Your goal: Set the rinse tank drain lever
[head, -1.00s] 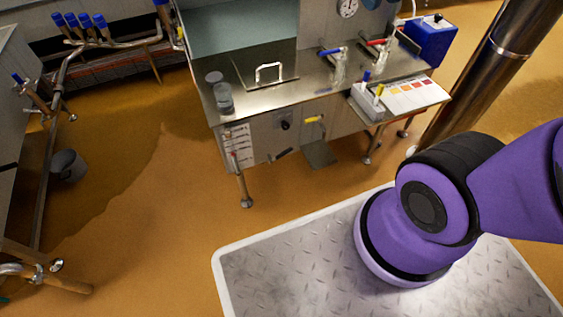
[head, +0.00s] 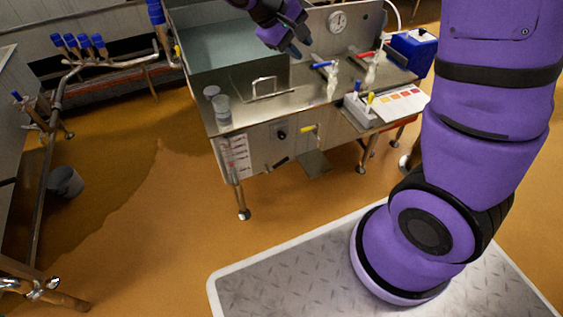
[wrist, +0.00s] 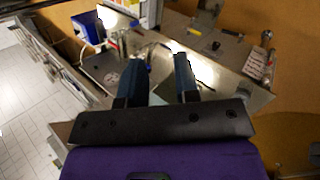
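The steel rinse tank (head: 225,60) stands ahead in the head view. On its front panel are a yellow-handled lever (head: 309,128), pointing sideways, and a short dark lever (head: 278,163) lower down, slanting. I cannot tell for certain which is the drain lever. My gripper (head: 300,41) is at the top of the head view, above the back of the tank's deck, apart from both levers. In the wrist view my gripper (wrist: 161,72) has its two dark fingers spread with nothing between them.
Blue-handled (head: 323,65) and red-handled (head: 366,55) taps rise from the deck. Clear cups (head: 222,109) stand at its left corner. A grey holder (head: 358,108), a colour chart (head: 399,103) and a blue box (head: 413,52) are at right. The floor before the tank is clear.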

